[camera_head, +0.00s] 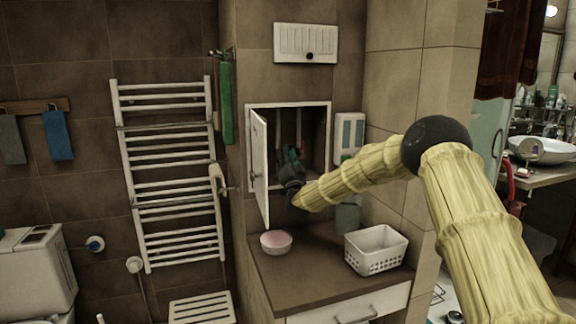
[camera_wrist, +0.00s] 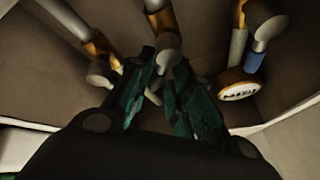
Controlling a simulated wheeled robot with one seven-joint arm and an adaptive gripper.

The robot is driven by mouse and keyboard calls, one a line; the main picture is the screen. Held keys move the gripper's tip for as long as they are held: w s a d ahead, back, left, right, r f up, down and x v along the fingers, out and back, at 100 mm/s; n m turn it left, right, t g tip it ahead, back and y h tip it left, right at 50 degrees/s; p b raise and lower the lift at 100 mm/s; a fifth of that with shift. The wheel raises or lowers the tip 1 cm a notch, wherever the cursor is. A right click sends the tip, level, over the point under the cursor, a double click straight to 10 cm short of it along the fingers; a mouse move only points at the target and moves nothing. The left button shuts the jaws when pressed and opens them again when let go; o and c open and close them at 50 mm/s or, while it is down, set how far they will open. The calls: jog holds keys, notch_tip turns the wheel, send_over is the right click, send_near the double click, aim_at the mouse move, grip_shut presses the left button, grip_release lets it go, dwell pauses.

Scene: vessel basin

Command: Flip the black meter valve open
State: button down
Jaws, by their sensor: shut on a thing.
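My gripper reaches into the open wall cabinet (camera_head: 316,111); in the head view its dark fingers (camera_head: 290,164) are small and overlap the pipes. In the wrist view the teal fingers (camera_wrist: 160,98) close around a part at the middle pipe's lower end. That part, at the place of the black meter valve, is mostly hidden between the fingers, so its turn angle cannot be read. Silver pipes with brass fittings (camera_wrist: 161,22) stand behind the fingers. A round meter with a white face (camera_wrist: 238,91) sits to their right.
The white cabinet door (camera_head: 259,168) stands open at the left of the opening, close to my wrist. Below, a pink bowl (camera_head: 276,242) and a white basket (camera_head: 376,249) stand on the brown counter (camera_head: 318,285). A grey-green cup (camera_head: 347,217) stands behind the basket.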

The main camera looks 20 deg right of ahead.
jog(key=n+y, duration=0.1)
jog(key=n, duration=0.1)
jog(key=n+y+b, duration=0.1)
jog(key=n, duration=0.1)
jog(key=n+y+b, duration=0.1)
jog(key=n+y, duration=0.1)
jog(key=shift+a+f, duration=0.15)
jog(key=shift+a, duration=0.25)
jog(key=shift+a+n+g+y+b, duration=0.15)
jog(key=shift+n+y+b, duration=0.4)
jog(key=shift+n+y, duration=0.65)
jog(key=shift+a+n+g+y+b, duration=0.15)
jog(key=shift+n+y+b, duration=0.4)
jog(key=shift+n, duration=1.15)
jog(key=shift+y, duration=0.25)
jog(key=c, duration=1.6)
grip_release()
jog(key=shift+o, duration=0.4)
jog(key=shift+w, duration=0.1)
jog(key=v, duration=1.2)
